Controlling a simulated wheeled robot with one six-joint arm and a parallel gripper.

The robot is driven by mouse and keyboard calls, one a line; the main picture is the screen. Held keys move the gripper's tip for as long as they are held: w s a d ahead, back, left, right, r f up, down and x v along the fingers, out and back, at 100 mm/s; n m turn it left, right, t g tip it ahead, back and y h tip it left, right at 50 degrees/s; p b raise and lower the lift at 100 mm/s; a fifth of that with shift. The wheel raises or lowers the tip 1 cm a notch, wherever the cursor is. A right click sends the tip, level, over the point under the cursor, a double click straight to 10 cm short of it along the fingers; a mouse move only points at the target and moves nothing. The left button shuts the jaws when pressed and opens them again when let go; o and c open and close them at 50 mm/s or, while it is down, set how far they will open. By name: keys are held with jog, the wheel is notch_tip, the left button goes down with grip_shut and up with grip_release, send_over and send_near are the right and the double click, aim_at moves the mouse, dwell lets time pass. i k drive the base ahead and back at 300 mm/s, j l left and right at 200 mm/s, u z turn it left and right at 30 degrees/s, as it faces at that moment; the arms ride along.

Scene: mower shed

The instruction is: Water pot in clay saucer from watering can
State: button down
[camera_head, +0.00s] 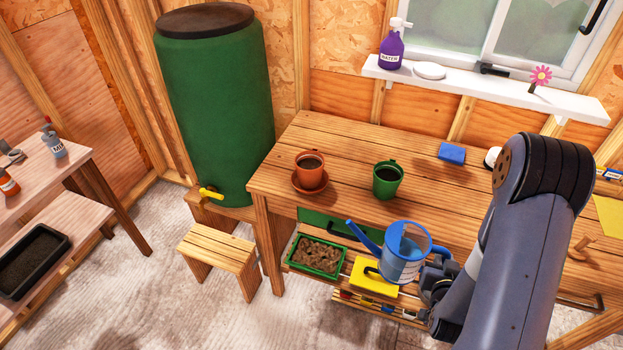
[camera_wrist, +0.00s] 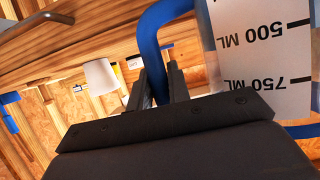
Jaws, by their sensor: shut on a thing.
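A blue watering can (camera_head: 403,262) with a pale scale panel and a spout to the left is held upright in front of the bench edge. My gripper (camera_head: 437,278) is shut on its handle. In the wrist view my gripper (camera_wrist: 160,82) closes around the blue handle (camera_wrist: 150,45), beside the panel marked 500 ML and 750 ML (camera_wrist: 262,50). A terracotta pot (camera_head: 310,167) with dark soil stands in a clay saucer (camera_head: 297,187) on the bench's left part. A green pot (camera_head: 387,180) with dark soil stands to its right, without a visible saucer.
The wooden bench (camera_head: 345,142) also bears a blue block (camera_head: 452,153). Below are a green tray (camera_head: 318,254) and a yellow item (camera_head: 372,280). A green barrel (camera_head: 215,110) with a yellow tap and a stool (camera_head: 218,250) stand left. Bench space around the pots is clear.

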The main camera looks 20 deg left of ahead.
aim_at(309, 165)
jog(key=i+u, duration=0.2)
jog(key=u, duration=0.2)
jog(key=i+l+u, duration=0.15)
jog(key=u, duration=0.25)
jog(key=i, duration=0.05)
